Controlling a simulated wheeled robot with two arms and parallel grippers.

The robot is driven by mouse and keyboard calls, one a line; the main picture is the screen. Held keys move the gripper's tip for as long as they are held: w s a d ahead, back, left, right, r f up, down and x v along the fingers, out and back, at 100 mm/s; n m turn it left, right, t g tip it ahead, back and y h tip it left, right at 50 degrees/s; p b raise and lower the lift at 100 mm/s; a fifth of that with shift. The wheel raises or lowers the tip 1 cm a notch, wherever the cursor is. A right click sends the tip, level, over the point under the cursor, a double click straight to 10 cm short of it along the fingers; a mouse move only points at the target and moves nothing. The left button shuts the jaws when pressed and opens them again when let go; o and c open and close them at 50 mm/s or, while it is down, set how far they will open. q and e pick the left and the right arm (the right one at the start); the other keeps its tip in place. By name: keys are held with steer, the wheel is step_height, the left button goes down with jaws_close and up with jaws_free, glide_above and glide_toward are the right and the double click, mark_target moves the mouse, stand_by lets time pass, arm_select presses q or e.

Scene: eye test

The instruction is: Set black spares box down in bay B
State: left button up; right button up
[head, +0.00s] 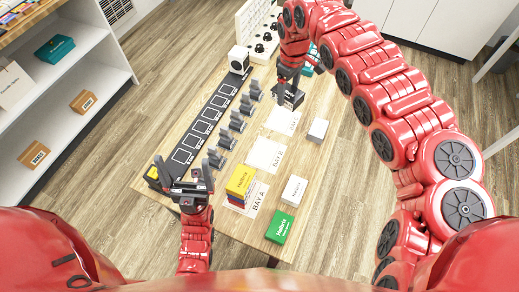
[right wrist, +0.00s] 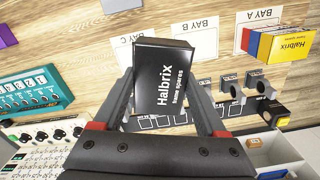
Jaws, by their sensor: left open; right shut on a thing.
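The black spares box (head: 291,98) is in my right gripper (head: 288,78), at the far side of the bay C card in the head view. In the right wrist view the black box (right wrist: 163,82) sits between both fingers, its "Halbrix home spares" lettering facing the camera. I cannot tell its height above the table. The bay B card (head: 265,154) is bare, between bays A and C; it also shows in the right wrist view (right wrist: 194,38). My left gripper (head: 184,174) is open and empty by the near end of the black strip.
Bay A (head: 257,203) holds a stack topped by a yellow box (head: 241,180). The bay C card (head: 284,121) is bare. Grey clips (head: 237,122) line the black strip (head: 207,120).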

steer(key=s+d+f+n, duration=0.2)
steer(key=d+f+n, duration=0.1)
steer(key=f+n, duration=0.2)
steer(key=s+d+f+n+p, duration=0.1)
steer(key=s+d+f+n, duration=0.2)
steer(key=n, duration=0.6)
steer(key=s+d+f+n+p, duration=0.1)
steer(key=s+d+f+n, duration=0.2)
steer(key=f+n, duration=0.3)
steer(key=shift+f+n, duration=0.3)
steer(key=shift+n, duration=0.2)
steer(key=shift+s+a+f, duration=0.1)
steer(key=shift+a+f, duration=0.05)
steer(key=shift+a, duration=0.15)
steer(key=a, duration=0.4)
steer(key=a+f, duration=0.1)
steer(key=a, duration=0.9)
steer(key=shift+w+a+f+p, duration=0.15)
steer(key=shift+w+a+p, duration=0.1)
steer(key=shift+w+p, duration=0.05)
steer(key=shift+a+f+p, duration=0.25)
steer(key=shift+f, duration=0.5)
steer(key=shift+a+f+p, duration=0.25)
steer(key=shift+f, duration=0.45)
steer(key=shift+d+f, duration=0.1)
steer(key=shift+f, duration=0.3)
